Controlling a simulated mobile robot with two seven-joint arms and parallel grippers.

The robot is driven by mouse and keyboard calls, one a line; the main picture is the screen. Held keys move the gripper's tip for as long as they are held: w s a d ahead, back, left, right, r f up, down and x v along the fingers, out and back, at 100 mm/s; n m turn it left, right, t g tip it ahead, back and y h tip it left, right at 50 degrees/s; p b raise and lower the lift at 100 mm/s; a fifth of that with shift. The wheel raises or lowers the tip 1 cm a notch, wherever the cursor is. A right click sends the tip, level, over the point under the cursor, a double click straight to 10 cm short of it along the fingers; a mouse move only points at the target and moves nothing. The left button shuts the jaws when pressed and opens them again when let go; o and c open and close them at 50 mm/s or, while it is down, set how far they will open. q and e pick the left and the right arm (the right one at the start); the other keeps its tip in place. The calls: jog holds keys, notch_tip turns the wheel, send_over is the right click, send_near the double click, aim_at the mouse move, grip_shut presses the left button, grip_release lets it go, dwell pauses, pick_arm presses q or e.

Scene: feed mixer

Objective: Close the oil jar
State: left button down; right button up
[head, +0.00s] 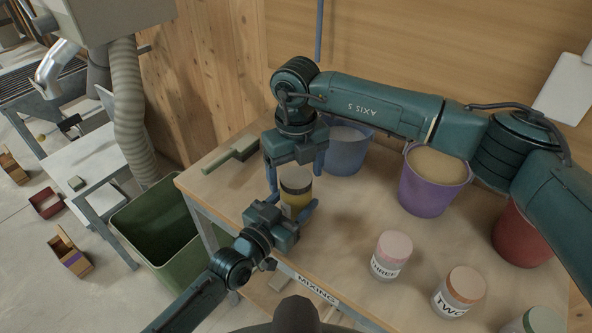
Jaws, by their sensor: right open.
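The jar (296,194), which I take to be the oil jar, stands at the table's front left. Its lower part is yellow and its upper part dark, with a pale band between. My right gripper (296,170) is open and reaches down from above, with its fingers on either side of the jar's top. My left gripper (293,207) is low at the jar's front; one blue finger shows along its right side. The other is hard to make out, so its grip is unclear. The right gripper hides the jar's top, so I cannot tell how a lid sits.
A blue bucket (346,152), a filled purple bucket (425,192) and a red bucket (520,238) stand behind. Jars marked THREE (389,258) and TWO (457,294) stand at the front right. A green-handled tool (232,155) lies left. A green bin (160,235) stands beside the table.

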jog(key=shift+r, duration=2.3)
jog(key=shift+c, duration=0.5)
notch_tip(320, 180, up, 3)
jog(key=n, duration=0.5)
jog(key=shift+r, duration=0.2)
jog(key=shift+f, duration=0.1)
jog(key=shift+f, duration=3.9)
jog(key=shift+c, duration=0.2)
